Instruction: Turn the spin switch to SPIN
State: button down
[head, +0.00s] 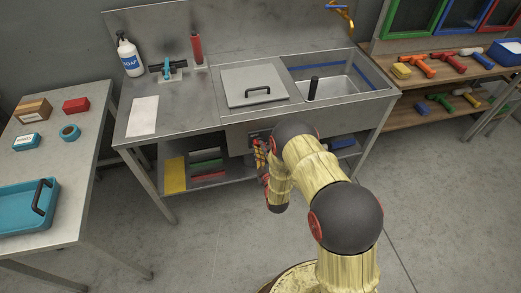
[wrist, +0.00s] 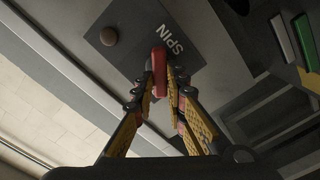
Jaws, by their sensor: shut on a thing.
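The spin switch is a red bar handle (wrist: 159,60) on a dark panel (wrist: 131,22) marked SPIN. The bar points up and down in the wrist view, with the SPIN lettering close to its upper right. My gripper (wrist: 166,74) is shut on the bar, with a fingertip on either side. In the head view my gripper (head: 260,152) is at the front of the metal sink bench, under the lidded part. There my arm and fingers hide most of the panel (head: 256,135) and the switch.
A round brown knob (wrist: 109,36) sits on the same panel, left of the switch. The sink bench (head: 180,116) has a lower shelf with coloured items (head: 174,175) behind my gripper. A side table (head: 75,157) stands left; the floor between is clear.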

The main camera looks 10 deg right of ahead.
jog(key=n, duration=0.2)
jog(key=n+b, duration=0.1)
jog(key=shift+a+f+n, duration=0.1)
jog(key=shift+f+n, duration=0.15)
jog(key=shift+n, duration=0.15)
jog(key=shift+f+n+b, duration=0.1)
jog(key=shift+n+b, duration=0.6)
jog(key=shift+n, duration=1.2)
jog(key=c, duration=1.8)
grip_release()
jog(key=shift+s, duration=0.1)
jog(key=s, duration=1.2)
jog(key=shift+w, duration=0.1)
